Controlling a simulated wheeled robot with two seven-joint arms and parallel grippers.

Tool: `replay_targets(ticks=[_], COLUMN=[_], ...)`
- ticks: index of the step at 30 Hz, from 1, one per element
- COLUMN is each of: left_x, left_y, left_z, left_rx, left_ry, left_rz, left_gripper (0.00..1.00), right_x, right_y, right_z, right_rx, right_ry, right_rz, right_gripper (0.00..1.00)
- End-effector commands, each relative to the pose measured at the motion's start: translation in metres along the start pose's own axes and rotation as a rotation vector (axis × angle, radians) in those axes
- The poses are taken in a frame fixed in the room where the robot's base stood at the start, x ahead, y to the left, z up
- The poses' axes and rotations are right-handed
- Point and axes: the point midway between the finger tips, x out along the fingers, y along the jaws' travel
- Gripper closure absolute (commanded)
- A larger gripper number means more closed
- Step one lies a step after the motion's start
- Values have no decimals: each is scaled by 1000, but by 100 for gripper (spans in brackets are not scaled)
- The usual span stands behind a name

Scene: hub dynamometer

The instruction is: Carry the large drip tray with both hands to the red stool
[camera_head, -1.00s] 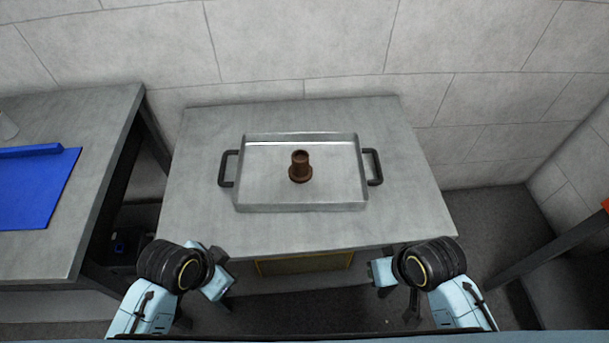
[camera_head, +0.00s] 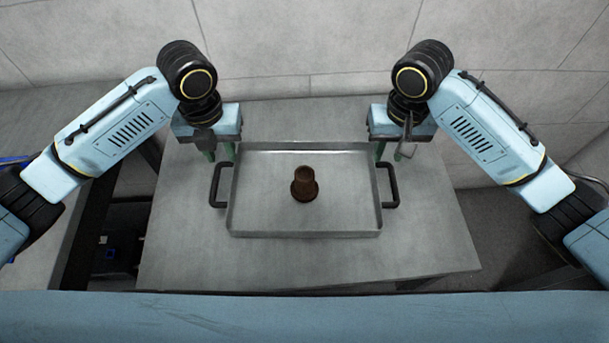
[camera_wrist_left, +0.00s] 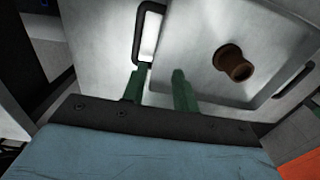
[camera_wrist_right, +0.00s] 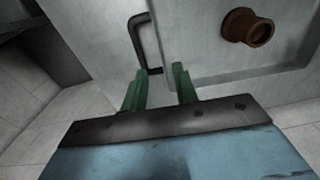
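The large drip tray (camera_head: 260,205) is a shallow metal tray lying on a grey table, with a dark handle at each short side. A brown flanged part (camera_head: 304,184) stands in it. My left gripper (camera_head: 218,152) is over the far end of the left handle (camera_head: 213,188), with its green fingers apart. My right gripper (camera_head: 390,152) is over the far end of the right handle (camera_head: 394,188), also with fingers apart. In both wrist views the handles, (camera_wrist_left: 137,38) and (camera_wrist_right: 136,36), show just beyond the open fingertips. Neither gripper holds anything.
The grey table (camera_head: 300,265) has bare room in front of the tray. A wall (camera_head: 300,40) stands close behind it. Another table is at the left, mostly hidden by my arm. An orange-red patch (camera_wrist_left: 302,165) shows at the left wrist view's corner; I cannot tell whether it is the stool.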

Motion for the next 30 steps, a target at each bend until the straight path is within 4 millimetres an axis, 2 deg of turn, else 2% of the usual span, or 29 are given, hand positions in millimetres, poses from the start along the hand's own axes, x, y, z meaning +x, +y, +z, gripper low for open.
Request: replay_targets(ticks=[10, 14, 20, 30], left_x=[-2, 3, 31, 97], left_y=[3, 2, 3, 3], left_z=[2, 2, 1, 1], left_rx=[31, 30, 28, 27], left_ry=[4, 5, 8, 6], left_rz=[9, 8, 9, 9], left_gripper=[71, 71, 71, 71], right_x=[-2, 3, 31, 97], right_y=[2, 2, 3, 3], right_z=[-2, -1, -1, -1], right_rx=[8, 8, 9, 8], right_ry=[-3, -5, -7, -6], right_rz=[8, 8, 9, 8], right_gripper=[71, 71, 71, 71])
